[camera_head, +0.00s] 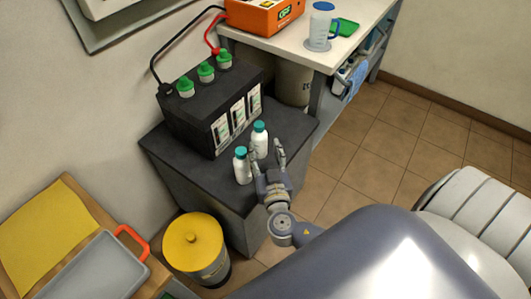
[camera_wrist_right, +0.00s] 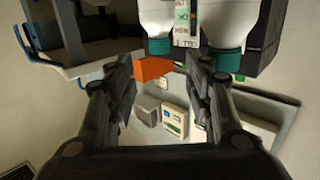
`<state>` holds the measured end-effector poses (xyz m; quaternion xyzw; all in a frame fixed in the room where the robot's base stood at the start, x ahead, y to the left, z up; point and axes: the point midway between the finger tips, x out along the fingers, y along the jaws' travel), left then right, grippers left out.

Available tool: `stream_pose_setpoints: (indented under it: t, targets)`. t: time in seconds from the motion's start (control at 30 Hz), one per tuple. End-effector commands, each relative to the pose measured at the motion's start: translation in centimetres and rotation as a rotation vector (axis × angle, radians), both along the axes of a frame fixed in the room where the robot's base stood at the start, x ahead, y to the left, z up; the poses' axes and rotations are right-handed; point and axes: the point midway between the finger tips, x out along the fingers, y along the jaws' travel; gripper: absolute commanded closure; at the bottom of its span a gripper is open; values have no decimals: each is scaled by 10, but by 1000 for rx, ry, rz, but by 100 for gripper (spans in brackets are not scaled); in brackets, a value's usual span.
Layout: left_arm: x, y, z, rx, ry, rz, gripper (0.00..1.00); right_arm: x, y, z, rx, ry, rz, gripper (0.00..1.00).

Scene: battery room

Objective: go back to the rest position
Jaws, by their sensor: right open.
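My right gripper (camera_head: 267,150) is open at the front edge of the dark battery stand (camera_head: 185,160). Nothing shows between its fingers in the right wrist view (camera_wrist_right: 158,75). Two white bottles with teal caps stand upright on the stand, just left of the fingers in the head view: a front bottle (camera_head: 242,168) and a back bottle (camera_head: 260,142). Both bottles also show, upside down, at the top of the right wrist view. Whether a finger touches a bottle is unclear. My left gripper is not in view.
The black battery (camera_head: 190,122) with green caps stands behind the bottles. A white bench (camera_head: 290,42) holds an orange charger (camera_head: 262,14), a jug (camera_head: 321,22) and a green item. A yellow-lidded bin (camera_head: 193,240) and a grey tray (camera_head: 95,270) are lower left.

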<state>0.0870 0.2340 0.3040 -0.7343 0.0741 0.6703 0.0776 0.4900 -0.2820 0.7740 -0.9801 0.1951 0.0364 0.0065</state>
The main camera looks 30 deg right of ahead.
Motion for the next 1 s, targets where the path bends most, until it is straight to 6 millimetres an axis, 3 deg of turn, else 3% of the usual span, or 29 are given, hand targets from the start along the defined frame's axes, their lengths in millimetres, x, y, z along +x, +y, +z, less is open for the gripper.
stream_pose_setpoints:
  t: [0.63, 0.77, 0.9, 1.0]
  targets:
    - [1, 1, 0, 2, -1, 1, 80, -7, -5, -2, 5, 36, -35, 53]
    - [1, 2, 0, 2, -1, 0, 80, -27, -18, -11, 20, 161, -120, 53]
    - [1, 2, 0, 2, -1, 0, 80, -64, -26, -30, 50, 402, -187, 53]
    - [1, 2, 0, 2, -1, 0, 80, -93, -21, -44, 74, 594, -173, 53]
